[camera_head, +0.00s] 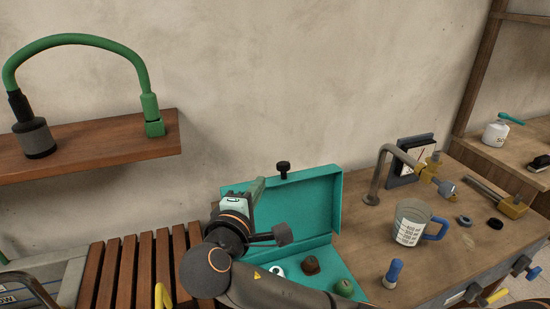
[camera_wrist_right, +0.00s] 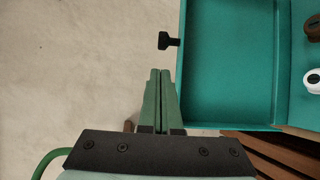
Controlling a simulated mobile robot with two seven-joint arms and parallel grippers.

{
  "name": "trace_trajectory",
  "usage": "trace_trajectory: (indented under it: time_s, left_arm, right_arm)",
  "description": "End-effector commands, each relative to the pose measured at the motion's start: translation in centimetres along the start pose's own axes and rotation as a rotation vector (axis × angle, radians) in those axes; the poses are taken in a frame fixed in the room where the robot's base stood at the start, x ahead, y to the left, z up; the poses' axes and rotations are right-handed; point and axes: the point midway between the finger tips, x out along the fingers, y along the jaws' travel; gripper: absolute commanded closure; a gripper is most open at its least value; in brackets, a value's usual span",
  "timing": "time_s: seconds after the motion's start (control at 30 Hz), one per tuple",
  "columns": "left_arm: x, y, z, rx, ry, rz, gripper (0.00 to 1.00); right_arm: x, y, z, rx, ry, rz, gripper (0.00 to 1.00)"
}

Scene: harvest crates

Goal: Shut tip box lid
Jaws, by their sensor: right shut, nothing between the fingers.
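The tip box is teal and its lid (camera_head: 312,206) stands open, raised at the back near the wall. A black knob (camera_head: 283,168) sits on the lid's top edge; it also shows in the right wrist view (camera_wrist_right: 168,41). The box base (camera_head: 332,260) holds a white ring (camera_head: 278,270), a brown tip (camera_head: 310,265) and a green tip (camera_head: 344,287). My right gripper (camera_head: 260,184) is shut and empty at the lid's left side. In the right wrist view its fingertips (camera_wrist_right: 160,72) are beside the lid (camera_wrist_right: 228,65), below the knob. My arm hides part of the box. My left gripper is not in view.
A measuring jug (camera_head: 409,224), a blue-handled tool (camera_head: 393,273) and a bent metal pipe (camera_head: 386,172) stand on the bench right of the box. A slatted wooden rack (camera_head: 122,265) lies left. A shelf (camera_head: 95,140) holds a green hose (camera_head: 85,40).

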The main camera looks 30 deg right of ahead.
Motion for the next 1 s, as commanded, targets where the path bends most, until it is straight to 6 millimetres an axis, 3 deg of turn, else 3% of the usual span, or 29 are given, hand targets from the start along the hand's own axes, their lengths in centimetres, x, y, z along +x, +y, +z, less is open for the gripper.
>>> trace_trajectory:
  time_s: [0.17,0.63,1.0]
  left_arm:
    - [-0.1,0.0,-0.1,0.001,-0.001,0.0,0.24]
    - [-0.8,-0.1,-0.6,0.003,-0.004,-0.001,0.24]
    - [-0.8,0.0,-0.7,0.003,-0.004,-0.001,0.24]
  right_arm:
    - [1.0,0.1,0.0,-0.003,-0.003,0.002,1.0]
    - [8.8,0.1,0.1,-0.002,-0.003,0.002,1.0]
    - [10.1,0.0,0.0,0.0,-0.001,-0.001,1.0]
